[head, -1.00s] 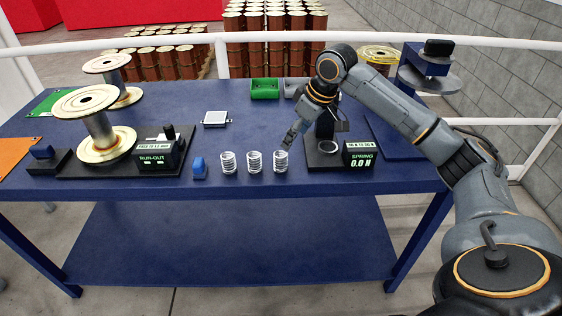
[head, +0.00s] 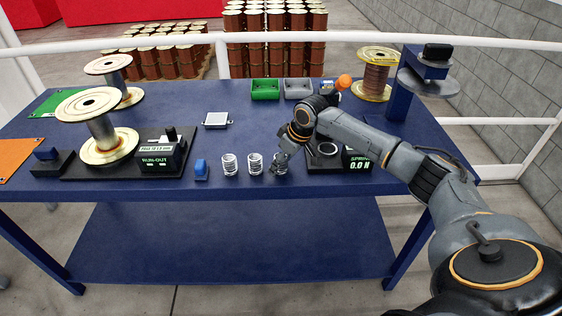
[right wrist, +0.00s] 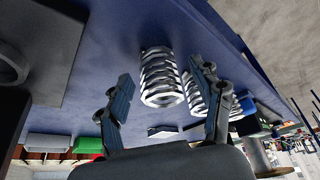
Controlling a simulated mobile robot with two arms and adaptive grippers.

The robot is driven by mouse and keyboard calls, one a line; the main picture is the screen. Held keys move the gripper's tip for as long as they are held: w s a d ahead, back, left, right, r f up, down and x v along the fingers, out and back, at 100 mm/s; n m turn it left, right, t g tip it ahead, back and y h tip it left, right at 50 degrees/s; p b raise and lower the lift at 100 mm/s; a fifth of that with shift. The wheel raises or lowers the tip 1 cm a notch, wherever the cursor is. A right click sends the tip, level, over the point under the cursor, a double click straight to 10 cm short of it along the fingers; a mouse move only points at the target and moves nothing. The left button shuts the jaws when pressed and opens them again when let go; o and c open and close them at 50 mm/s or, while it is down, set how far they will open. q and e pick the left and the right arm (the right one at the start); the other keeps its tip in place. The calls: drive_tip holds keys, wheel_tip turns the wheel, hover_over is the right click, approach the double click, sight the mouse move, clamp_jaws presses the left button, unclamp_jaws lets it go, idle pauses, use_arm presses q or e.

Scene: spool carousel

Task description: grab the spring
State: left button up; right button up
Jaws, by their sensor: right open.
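Three silvery coil springs stand upright in a row near the front edge of the blue table: a left one (head: 230,165), a middle one (head: 255,164) and a right one (head: 280,168). My right gripper (head: 281,157) is at the right spring and partly covers it. In the right wrist view my right gripper (right wrist: 160,80) is open, with its fingers on either side of the right spring (right wrist: 161,82); gaps show on both sides. The middle spring (right wrist: 197,97) is partly hidden behind one finger. My left gripper is not in view.
A spring tester (head: 357,162) stands close right of my gripper, partly behind my arm. A blue block (head: 201,170) and a run-out gauge with a large spool (head: 100,137) stand left of the springs. Green (head: 265,91) and grey (head: 298,91) bins are at the back.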

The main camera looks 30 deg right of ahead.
drive_tip(key=shift+f, duration=0.3)
drive_tip(key=c, duration=1.3)
drive_tip(key=shift+o, duration=0.2)
drive_tip(key=shift+r, duration=0.1)
drive_tip(key=shift+r, duration=0.1)
